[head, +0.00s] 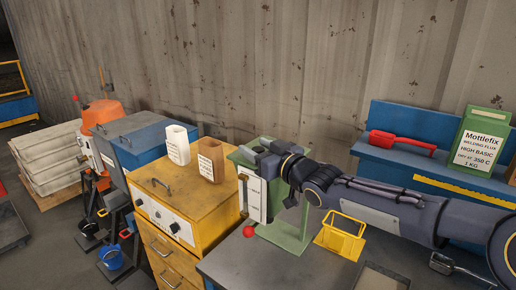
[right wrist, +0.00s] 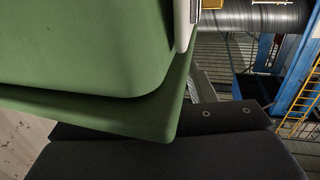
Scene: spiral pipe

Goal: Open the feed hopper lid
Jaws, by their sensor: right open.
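The green feed hopper (head: 290,232) stands at the corner of the grey bench, beside the yellow cabinet. A white labelled panel is on its front, with a red ball (head: 249,231) low down. My right gripper (head: 257,153) is open at the hopper's top edge, its arm reaching in from the right. It hides much of the top, so I cannot tell how the lid sits. In the right wrist view, green hopper surfaces (right wrist: 80,45) fill the upper left, close to a dark finger (right wrist: 180,155). Contact is unclear. My left gripper is not in view.
A yellow cabinet (head: 170,255) holds a white and a brown container (head: 211,160). A yellow wire holder (head: 340,238) stands on the grey bench (head: 235,270). A blue shelf (head: 400,118) at right carries a red tool (head: 402,143) and a green Mottlefix box (head: 482,140).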

